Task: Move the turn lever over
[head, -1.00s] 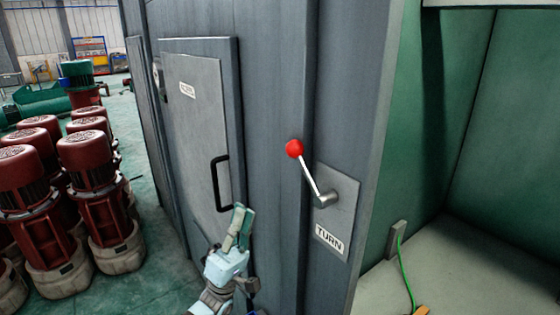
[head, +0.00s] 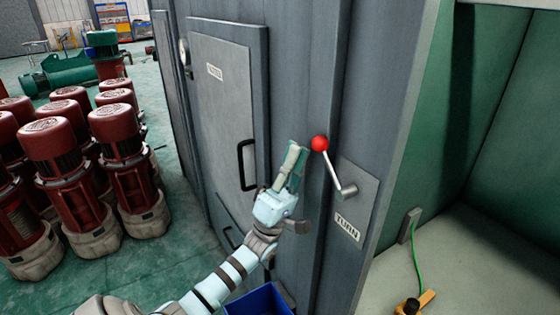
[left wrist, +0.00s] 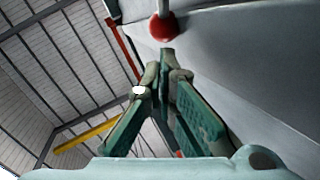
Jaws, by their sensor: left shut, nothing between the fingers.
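The turn lever (head: 333,168) has a red ball knob (head: 320,143) on a thin metal rod, which slants up and left from its pivot on a grey plate on the cabinet. A TURN label (head: 347,227) is under the pivot. My left gripper (head: 297,150) is shut and empty, pointing up just left of the knob. In the left wrist view the knob (left wrist: 163,27) is just beyond the closed fingertips (left wrist: 160,68), and I cannot tell whether they touch. My right gripper is not in view.
The grey cabinet door (head: 223,110) with a black handle (head: 246,165) is behind my left arm. Red motors (head: 130,165) stand on the floor at left. A blue bin (head: 258,301) is below. An open green-walled bay (head: 480,130) is at right.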

